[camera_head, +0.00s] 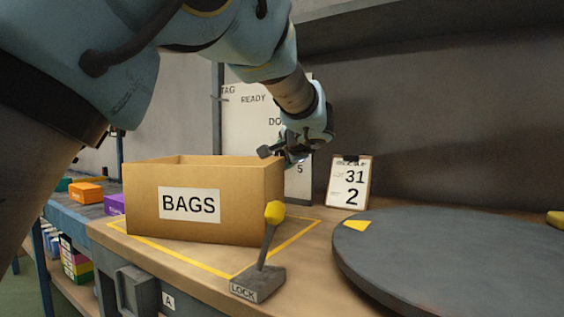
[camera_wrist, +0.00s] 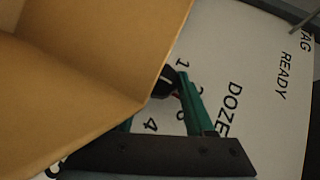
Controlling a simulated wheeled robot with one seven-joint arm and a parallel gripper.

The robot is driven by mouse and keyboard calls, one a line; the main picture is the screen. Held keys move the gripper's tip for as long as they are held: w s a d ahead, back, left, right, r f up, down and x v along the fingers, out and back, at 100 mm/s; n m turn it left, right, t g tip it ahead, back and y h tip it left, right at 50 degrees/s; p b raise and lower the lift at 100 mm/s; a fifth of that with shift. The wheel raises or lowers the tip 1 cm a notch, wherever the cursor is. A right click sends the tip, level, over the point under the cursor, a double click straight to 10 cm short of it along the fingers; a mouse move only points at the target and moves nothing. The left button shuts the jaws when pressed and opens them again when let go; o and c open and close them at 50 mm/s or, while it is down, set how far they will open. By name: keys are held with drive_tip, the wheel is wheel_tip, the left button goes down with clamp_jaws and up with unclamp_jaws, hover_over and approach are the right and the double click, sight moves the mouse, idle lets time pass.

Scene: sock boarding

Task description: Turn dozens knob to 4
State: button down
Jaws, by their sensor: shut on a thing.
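The white panel (camera_head: 250,117) stands behind the box and carries the words TAG, READY and a partly covered DOZENS label. My gripper (camera_head: 288,152) is in front of its lower right part, and a 5 shows just below the gripper. In the wrist view the black dozens knob (camera_wrist: 166,82) sits on the panel, partly hidden by the box edge. My gripper is shut on it; one green finger (camera_wrist: 196,108) shows beside the knob, the other is mostly hidden behind the box. A 1 and a 4 show around the knob; its pointer direction cannot be told.
The open cardboard BAGS box (camera_head: 150,215) stands close beside my gripper. A LOCK lever (camera_head: 262,255) with a yellow knob stands in front. A card reading 31 and 2 (camera_head: 348,184) and a round grey turntable (camera_head: 450,250) are at the right.

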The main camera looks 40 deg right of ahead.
drive_tip(key=shift+d+r, duration=0.1)
drive_tip(key=shift+r, duration=0.1)
drive_tip(key=shift+c, duration=1.4)
unclamp_jaws()
drive_tip(key=shift+f, duration=0.15)
drive_tip(key=v, duration=1.1)
drive_tip(key=shift+w, duration=0.1)
